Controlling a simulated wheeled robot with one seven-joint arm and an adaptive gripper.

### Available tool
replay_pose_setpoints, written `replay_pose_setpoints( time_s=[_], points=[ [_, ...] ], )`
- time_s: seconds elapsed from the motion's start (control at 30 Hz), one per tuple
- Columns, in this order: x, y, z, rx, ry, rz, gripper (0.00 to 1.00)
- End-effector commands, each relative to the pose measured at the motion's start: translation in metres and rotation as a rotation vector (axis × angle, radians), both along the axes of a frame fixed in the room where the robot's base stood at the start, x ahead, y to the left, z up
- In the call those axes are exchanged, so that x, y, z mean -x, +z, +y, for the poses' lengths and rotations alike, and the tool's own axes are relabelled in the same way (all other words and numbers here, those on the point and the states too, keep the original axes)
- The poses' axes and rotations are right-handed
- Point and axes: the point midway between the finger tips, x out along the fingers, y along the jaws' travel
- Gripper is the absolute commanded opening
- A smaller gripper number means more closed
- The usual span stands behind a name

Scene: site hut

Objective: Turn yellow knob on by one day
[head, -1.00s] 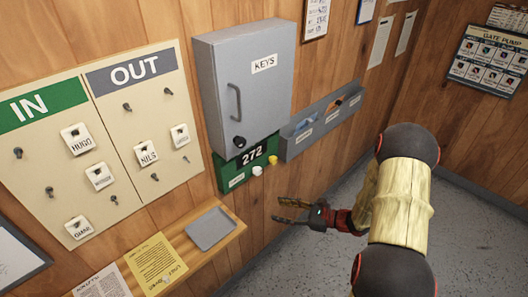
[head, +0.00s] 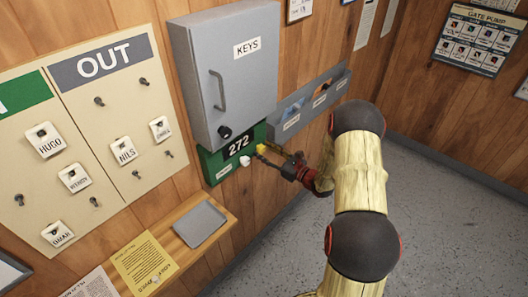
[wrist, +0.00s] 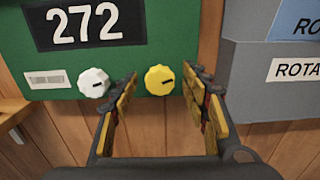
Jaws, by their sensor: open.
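The number display (wrist: 88,22) reads 272. A white knob (wrist: 93,83) is just left of the yellow one. My gripper (wrist: 158,85) is open, with one finger on each side of the yellow knob in the wrist view; I cannot tell whether either finger touches it. In the head view the fingertips (head: 262,152) are at the yellow knob (head: 261,149), partly covering it.
A grey key cabinet (head: 225,75) hangs above the panel. A grey wall rack (head: 322,98) is close on the right. The IN/OUT board (head: 85,130) is further left.

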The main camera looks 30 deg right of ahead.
Motion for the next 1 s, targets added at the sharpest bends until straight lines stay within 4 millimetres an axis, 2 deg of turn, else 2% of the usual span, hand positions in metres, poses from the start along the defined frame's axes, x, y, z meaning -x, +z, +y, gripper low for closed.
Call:
replay_pose_setpoints(
  time_s=[0.37,1.0],
  points=[
    [-0.0061,0.0005,0.002,0.001,-0.001,0.0,0.46],
    [-0.0057,0.0003,0.0021,0.001,0.0,0.001,0.09]
  ],
)
